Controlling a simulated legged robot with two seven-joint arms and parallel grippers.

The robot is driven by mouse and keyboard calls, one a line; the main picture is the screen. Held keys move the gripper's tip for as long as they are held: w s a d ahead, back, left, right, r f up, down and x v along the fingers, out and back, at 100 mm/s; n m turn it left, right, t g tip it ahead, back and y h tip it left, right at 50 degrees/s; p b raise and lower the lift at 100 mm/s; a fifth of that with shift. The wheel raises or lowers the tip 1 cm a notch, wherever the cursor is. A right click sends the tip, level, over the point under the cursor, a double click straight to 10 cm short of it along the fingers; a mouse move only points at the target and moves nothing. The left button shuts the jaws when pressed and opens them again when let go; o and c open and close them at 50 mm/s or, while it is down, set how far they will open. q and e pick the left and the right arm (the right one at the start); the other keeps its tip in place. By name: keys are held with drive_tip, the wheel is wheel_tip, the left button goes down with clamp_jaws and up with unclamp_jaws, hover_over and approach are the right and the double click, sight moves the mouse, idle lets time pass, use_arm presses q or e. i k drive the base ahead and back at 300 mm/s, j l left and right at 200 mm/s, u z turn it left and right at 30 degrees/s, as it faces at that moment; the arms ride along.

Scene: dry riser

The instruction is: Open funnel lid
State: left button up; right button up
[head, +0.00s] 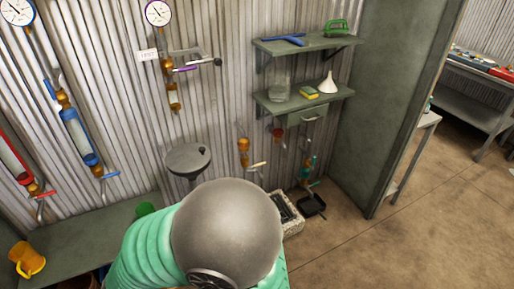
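A grey round funnel (186,172) stands near the corrugated wall, left of the picture's middle. A flat grey lid (184,157) covers its top and looks shut. A small dark knob or hole shows near the lid's right edge. The funnel's lower end is partly hidden by a large rounded grey shape at the bottom of the view. A small white funnel (328,82) stands upside down on the lower wall shelf. Neither of my grippers is in view.
Pipes with gauges, coloured valves and a clear tube (78,135) line the wall at left. Shelves (300,100) hang at right, above a crate (289,213) and black pan (312,205). The right floor is open.

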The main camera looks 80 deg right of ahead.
sight(191, 156)
drive_tip(key=z, duration=1.95)
drive_tip(key=i+u, duration=0.25)
drive_tip(key=i, duration=0.3)
drive_tip(key=i+l+u, duration=0.2)
drive_tip(key=i, duration=0.35)
drive_tip(key=i+l+u, duration=0.1)
drive_tip(key=i+u, duration=0.15)
drive_tip(key=i, duration=0.3)
